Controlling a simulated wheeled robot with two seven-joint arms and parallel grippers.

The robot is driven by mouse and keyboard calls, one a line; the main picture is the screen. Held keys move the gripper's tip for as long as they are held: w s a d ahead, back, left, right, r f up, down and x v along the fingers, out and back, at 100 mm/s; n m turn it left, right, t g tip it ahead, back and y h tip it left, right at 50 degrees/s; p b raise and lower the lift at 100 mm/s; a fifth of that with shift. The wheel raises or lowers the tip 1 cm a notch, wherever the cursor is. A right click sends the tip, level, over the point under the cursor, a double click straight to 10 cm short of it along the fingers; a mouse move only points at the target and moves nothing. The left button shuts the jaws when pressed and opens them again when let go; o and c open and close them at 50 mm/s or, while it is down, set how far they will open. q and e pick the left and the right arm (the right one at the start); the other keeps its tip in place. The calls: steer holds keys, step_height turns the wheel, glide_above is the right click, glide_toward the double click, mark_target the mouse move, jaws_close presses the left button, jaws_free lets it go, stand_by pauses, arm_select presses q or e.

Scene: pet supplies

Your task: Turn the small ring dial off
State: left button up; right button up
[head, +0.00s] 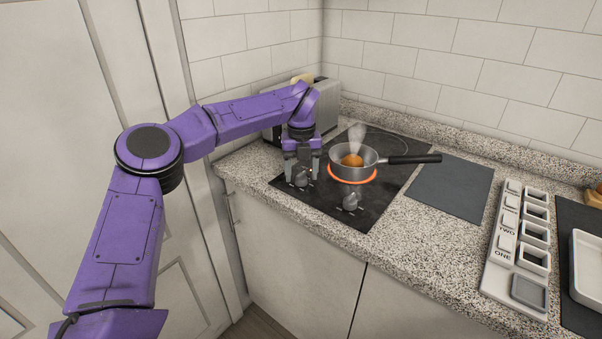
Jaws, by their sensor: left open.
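A black cooktop (338,217) is set into the speckled counter. Two grey dials stand on its front part: a left dial (301,180) and a right dial (350,202). I cannot tell from their markings which one is the small ring dial. A ring (352,181) glows orange under a steel saucepan (341,160) with a black handle. Something round and orange-brown is in the pan, and steam rises from it. My left gripper (302,172) points down, open, directly over the left dial; contact cannot be told. My right gripper is not in view.
A toaster (327,104) stands behind my left arm in the corner. A dark mat (451,187) lies right of the cooktop. Farther right are a white labelled rack (503,244) with small square bins and a white tray (590,263). The pan handle sticks out rightward.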

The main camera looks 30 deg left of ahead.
mark_target(301, 173)
arm_select(q)
step_height(301, 173, up, 10)
stand_by(0.6)
